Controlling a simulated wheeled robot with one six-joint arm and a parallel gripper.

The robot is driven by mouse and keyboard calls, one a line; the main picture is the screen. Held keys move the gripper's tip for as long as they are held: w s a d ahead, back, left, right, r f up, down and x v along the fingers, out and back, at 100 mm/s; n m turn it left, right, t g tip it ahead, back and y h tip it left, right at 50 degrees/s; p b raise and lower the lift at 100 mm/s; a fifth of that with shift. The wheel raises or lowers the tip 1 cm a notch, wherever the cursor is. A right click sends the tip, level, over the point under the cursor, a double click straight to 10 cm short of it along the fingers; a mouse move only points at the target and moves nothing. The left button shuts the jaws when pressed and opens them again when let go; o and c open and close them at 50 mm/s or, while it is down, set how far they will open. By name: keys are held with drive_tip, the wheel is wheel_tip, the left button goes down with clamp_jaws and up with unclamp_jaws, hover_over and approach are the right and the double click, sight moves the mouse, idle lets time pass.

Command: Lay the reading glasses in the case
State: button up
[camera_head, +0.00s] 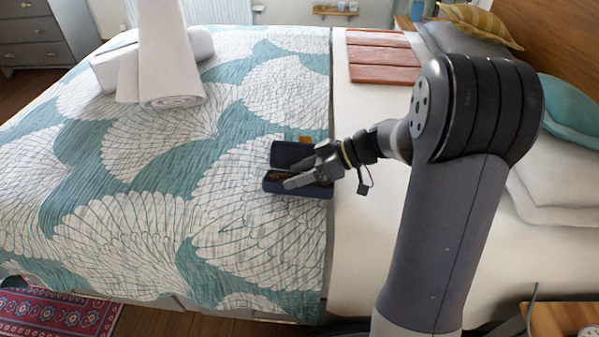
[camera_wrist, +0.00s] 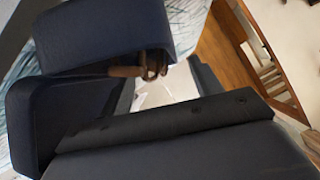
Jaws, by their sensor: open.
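The dark blue case (camera_head: 283,153) lies open on the patterned bedspread, its lid standing up at the back. In the wrist view the case (camera_wrist: 95,40) fills the upper left. The brown reading glasses (camera_wrist: 140,70) show at the case's opening, partly hidden by its wall. In the head view only a little brown shows in the tray, behind my gripper. My gripper (camera_head: 289,175) is open, with its fingers over and close to the case's tray. A dark finger of mine fills the bottom of the wrist view. Whether the fingers touch the case or glasses is unclear.
A small tan piece (camera_head: 305,139) lies just behind the case. The bedspread left of the case is clear.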

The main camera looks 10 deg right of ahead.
drive_tip(key=p+v, duration=0.1)
drive_tip(key=v, duration=0.9)
drive_tip(key=shift+d+r, duration=0.2)
drive_tip(key=shift+d, duration=0.15)
drive_tip(key=shift+p, duration=0.3)
